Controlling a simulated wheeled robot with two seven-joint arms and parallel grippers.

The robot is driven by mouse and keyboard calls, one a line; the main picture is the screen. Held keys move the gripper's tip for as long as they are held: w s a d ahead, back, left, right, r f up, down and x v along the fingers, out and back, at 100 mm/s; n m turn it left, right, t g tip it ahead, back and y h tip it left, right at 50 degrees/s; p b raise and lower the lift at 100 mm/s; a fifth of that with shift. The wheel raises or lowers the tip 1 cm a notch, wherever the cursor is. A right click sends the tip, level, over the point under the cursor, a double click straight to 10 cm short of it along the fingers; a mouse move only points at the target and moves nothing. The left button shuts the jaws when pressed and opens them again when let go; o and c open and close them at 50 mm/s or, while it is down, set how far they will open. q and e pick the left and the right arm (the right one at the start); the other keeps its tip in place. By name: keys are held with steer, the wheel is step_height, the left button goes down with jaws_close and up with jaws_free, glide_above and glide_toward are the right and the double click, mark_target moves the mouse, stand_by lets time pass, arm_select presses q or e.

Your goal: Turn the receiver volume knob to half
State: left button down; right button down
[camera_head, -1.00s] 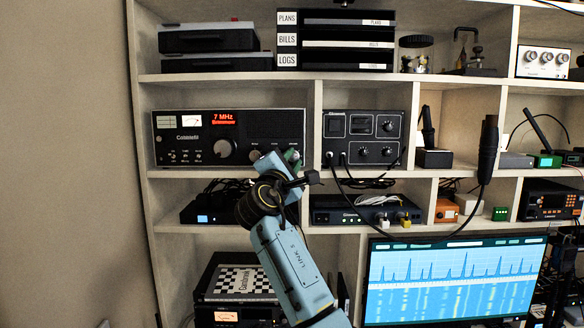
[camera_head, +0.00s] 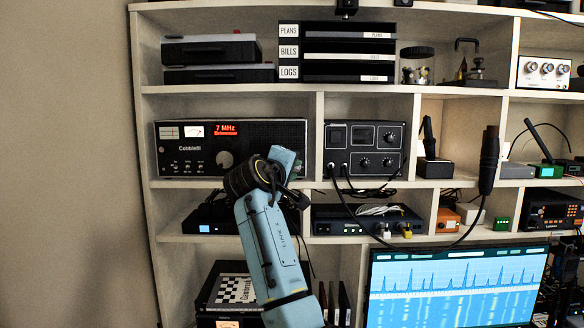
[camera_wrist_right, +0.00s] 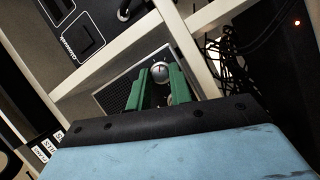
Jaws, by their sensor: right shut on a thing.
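The receiver (camera_head: 200,135) is a black unit with a red "7 MHz" display and a large tuning knob (camera_head: 225,159), in the left cubby of the middle shelf. My right gripper (camera_wrist_right: 158,80) is at the receiver's lower right front, and its body hides that part in the head view. In the wrist view its green fingers are shut on a round silver knob (camera_wrist_right: 160,70), beside the receiver's speaker grille. The knob's label and pointer mark cannot be read. My left gripper is not in view.
A black unit with several knobs (camera_head: 364,150) stands in the cubby to the right, past a divider (camera_head: 319,130). A black box with cables (camera_head: 205,220) lies below the receiver. A monitor (camera_head: 455,290) stands at lower right.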

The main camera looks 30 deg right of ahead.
steer(key=shift+r+m+y+p, duration=0.15)
steer(key=shift+m+y+p, duration=0.35)
steer(key=shift+m, duration=0.5)
steer(key=c, duration=1.5)
jaws_free()
steer(key=shift+c, duration=0.2)
steer(key=b+v, duration=0.3)
steer(key=v, duration=1)
steer(key=shift+r, duration=0.2)
steer(key=shift+s+a, duration=0.1)
